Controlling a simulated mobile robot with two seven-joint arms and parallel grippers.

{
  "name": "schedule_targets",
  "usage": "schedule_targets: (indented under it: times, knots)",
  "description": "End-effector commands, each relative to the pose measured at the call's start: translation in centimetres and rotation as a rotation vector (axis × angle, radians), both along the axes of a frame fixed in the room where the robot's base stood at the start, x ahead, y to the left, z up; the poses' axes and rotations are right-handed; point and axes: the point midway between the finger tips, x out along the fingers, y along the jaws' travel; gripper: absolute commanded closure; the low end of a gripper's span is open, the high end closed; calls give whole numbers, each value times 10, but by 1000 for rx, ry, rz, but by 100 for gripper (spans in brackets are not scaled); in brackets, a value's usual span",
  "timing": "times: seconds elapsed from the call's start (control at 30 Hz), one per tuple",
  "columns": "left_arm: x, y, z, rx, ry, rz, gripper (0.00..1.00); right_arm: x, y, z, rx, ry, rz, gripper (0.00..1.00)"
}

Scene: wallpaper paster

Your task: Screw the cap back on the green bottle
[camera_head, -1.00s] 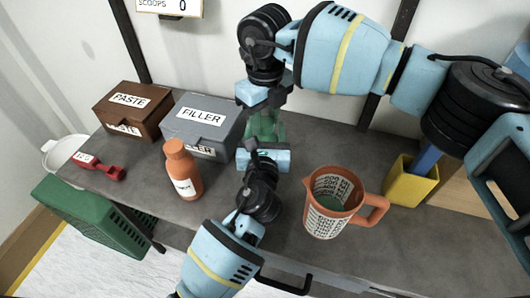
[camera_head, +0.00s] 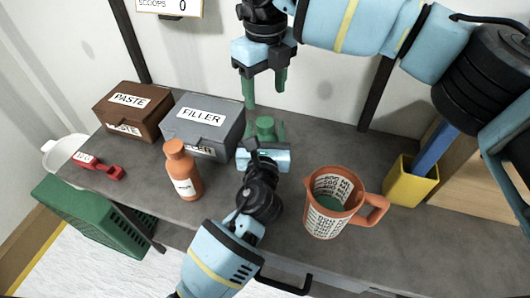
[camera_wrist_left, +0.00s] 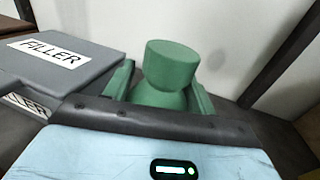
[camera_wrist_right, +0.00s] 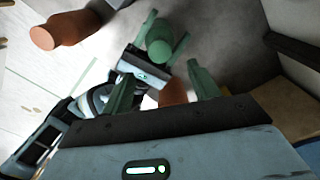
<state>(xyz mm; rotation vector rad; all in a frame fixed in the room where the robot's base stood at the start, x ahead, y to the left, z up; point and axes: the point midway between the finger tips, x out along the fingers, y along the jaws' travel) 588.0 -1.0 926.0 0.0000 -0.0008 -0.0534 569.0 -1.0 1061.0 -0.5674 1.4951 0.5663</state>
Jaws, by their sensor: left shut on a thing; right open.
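The green bottle (camera_head: 265,128) stands upright on the grey table. In the left wrist view a wide green cap (camera_wrist_left: 171,63) sits on top of the bottle's shoulder (camera_wrist_left: 158,97); how tightly it is seated cannot be told. The bottle top also shows in the right wrist view (camera_wrist_right: 158,45). My left gripper (camera_head: 264,155) is shut around the bottle's body, hiding its lower part. My right gripper (camera_head: 265,98) is open and empty, above the bottle and apart from it, with its green fingers pointing down.
A grey FILLER box (camera_head: 205,122) and a brown PASTE box (camera_head: 130,108) stand left of the bottle. An orange bottle (camera_head: 182,172) stands at left front. An orange measuring jug (camera_head: 328,212) stands to the right, near a yellow container (camera_head: 408,187). A red scoop (camera_head: 100,168) lies far left.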

Motion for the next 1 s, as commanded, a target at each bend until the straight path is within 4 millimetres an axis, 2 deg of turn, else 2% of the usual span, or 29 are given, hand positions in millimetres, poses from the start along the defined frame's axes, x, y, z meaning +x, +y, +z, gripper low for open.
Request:
schedule_targets:
  times: [0.1, 0.23, 0.63, 0.67, 0.83, 1.0]
  knots:
    - [0, 0, -1, 0, 1, 0, 100, 0, 0, 20, 1, -1, -1, 40]
    - [0, 0, -1, 0, 1, 0, 100, 0, 1, 33, 1, -1, -1, 40]
    - [0, 0, -1, 0, 1, 0, 100, 0, 0, 39, 0, 1, 0, 40]
    - [0, 0, -1, 0, 1, 0, 43, 0, 0, 39, 0, 1, 0, 40]
    - [0, 0, -1, 0, 1, 0, 21, 0, 0, 39, 1, 1, 0, 40]
    - [0, 0, 0, 0, 0, 0, 19, 0, 0, 39, 1, 1, -1, 40]
